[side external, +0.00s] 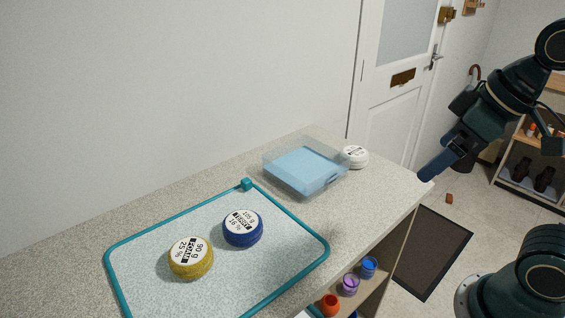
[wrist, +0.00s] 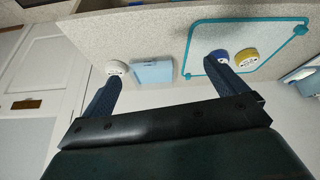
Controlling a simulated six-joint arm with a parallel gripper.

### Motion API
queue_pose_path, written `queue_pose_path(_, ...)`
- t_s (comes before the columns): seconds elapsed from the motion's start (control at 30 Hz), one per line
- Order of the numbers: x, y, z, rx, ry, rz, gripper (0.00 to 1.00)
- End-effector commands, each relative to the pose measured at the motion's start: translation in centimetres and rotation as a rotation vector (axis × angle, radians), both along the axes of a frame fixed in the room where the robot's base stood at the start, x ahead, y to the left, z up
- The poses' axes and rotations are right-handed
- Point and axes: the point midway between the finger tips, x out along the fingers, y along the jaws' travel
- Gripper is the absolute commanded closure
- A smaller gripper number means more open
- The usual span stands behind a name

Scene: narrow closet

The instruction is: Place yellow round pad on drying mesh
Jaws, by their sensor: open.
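The yellow round pad (side external: 191,258) lies on the drying mesh (side external: 290,255), a pale speckled sheet in a teal frame on the counter. Its top has a white printed label. In the wrist view the yellow pad (wrist: 245,58) sits inside the teal frame (wrist: 187,50). A blue round pad (side external: 242,228) lies beside it on the mesh, apart from it in the side view. My gripper (side external: 428,176) is off the counter's right end, well away from the pads. In the wrist view my gripper (wrist: 160,80) is open, with nothing between its fingers.
A clear box with a light blue lid or content (side external: 305,170) stands behind the mesh. A white round pad (side external: 355,156) sits next to it at the counter's far corner. Shelves below hold several small pots (side external: 350,284). A white door (side external: 395,80) stands behind.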

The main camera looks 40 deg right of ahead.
Motion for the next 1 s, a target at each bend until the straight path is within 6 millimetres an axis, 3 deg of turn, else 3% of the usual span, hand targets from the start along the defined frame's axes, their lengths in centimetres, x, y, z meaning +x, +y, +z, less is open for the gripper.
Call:
queue_pose_path(0.23, -2.1, -0.8, -1.5, 0.052, -0.029, -0.138, 0.03)
queue_pose_path(1.0, -2.1, -0.8, -1.6, 0.055, -0.029, -0.145, 0.03)
